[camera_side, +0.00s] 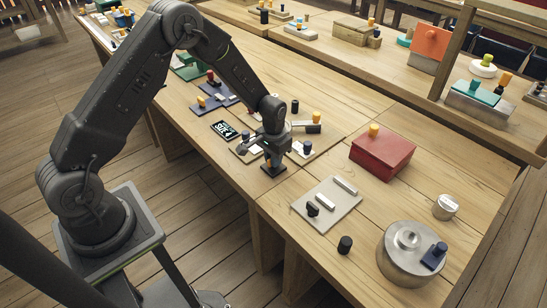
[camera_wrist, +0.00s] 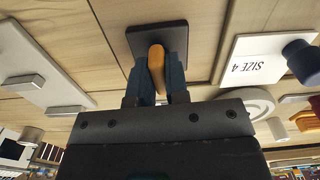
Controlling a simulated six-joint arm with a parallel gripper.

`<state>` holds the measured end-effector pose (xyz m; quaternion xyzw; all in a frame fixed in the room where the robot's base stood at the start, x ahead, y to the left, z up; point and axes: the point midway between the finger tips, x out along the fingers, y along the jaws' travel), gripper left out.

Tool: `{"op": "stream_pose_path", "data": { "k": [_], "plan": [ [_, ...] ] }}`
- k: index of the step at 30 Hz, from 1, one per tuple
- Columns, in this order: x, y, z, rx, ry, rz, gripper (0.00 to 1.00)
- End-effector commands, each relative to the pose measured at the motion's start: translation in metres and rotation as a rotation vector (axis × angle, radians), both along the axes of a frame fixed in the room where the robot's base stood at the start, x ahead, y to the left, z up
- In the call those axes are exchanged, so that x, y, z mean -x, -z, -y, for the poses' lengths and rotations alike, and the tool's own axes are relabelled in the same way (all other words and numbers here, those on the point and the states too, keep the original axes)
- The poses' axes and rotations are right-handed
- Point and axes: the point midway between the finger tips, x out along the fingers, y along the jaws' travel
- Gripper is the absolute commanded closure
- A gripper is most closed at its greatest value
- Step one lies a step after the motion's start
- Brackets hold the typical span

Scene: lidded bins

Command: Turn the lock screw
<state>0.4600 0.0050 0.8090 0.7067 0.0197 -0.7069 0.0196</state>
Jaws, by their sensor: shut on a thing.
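My gripper (camera_side: 272,158) is low over the bench, close above a small dark square plate (camera_side: 274,171) near the bench's front edge. In the wrist view, its two blue-grey fingers (camera_wrist: 156,80) are shut on an upright orange knob (camera_wrist: 156,62), one finger on each side. The knob stands over the dark plate (camera_wrist: 146,33). It appears to be the lock screw, but I cannot be sure. The fingers hide its sides, and how it joins the plate is hard to see.
A light panel (camera_side: 343,211) with a black knob and white bar lies nearby. A red box (camera_side: 388,153), a metal pot (camera_side: 390,264) and a black cylinder (camera_side: 345,244) stand farther right. A white "SIZE 4" card (camera_wrist: 257,58) and a dark blue cylinder (camera_wrist: 300,62) are beside the gripper.

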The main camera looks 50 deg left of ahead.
Motion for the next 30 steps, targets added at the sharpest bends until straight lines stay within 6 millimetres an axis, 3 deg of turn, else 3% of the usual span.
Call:
{"op": "stream_pose_path", "data": {
  "k": [15,30],
  "plan": [
    [-0.0009,0.0002,-0.0003,-0.001,0.34,0.004,1.0],
    [-0.001,0.0003,-0.0002,-0.001,0.406,0.004,1.0]
  ]
}}
